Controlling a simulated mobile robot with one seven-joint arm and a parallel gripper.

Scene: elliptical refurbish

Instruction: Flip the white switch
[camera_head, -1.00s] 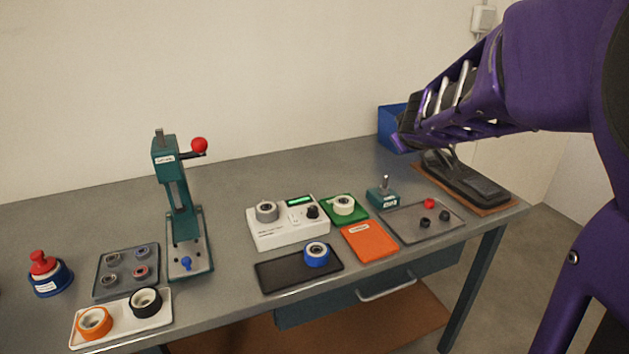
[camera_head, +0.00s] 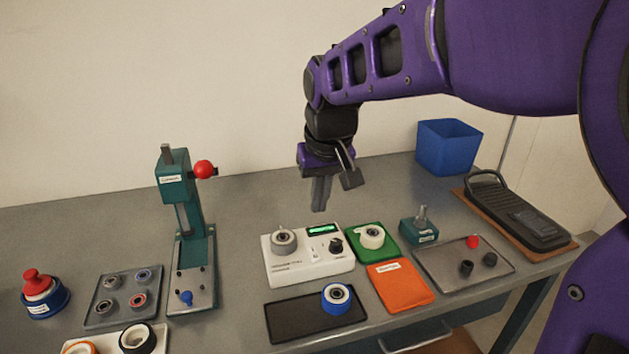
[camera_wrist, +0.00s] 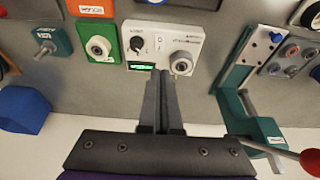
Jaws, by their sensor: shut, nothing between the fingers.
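A white box (camera_head: 307,268) with a green-lit display (camera_head: 325,230) stands mid-table. Its small white switch (camera_head: 316,254) sits between a grey round part (camera_head: 284,240) and a black knob (camera_head: 336,246). In the wrist view the white box (camera_wrist: 163,36) lies just past my fingertips; the switch (camera_wrist: 159,42) is small there and its position cannot be made out. My gripper (camera_head: 319,209) is shut and empty, pointing down above and behind the box. In the wrist view the closed fingers (camera_wrist: 161,73) reach toward the display edge, apparently without contact.
A teal press (camera_head: 182,225) with a red-knobbed lever stands left of the box. A green tray (camera_head: 386,250) and an orange pad (camera_head: 400,285) lie to its right, a black tray (camera_head: 292,318) in front. A blue bin (camera_head: 449,148) stands at the back right.

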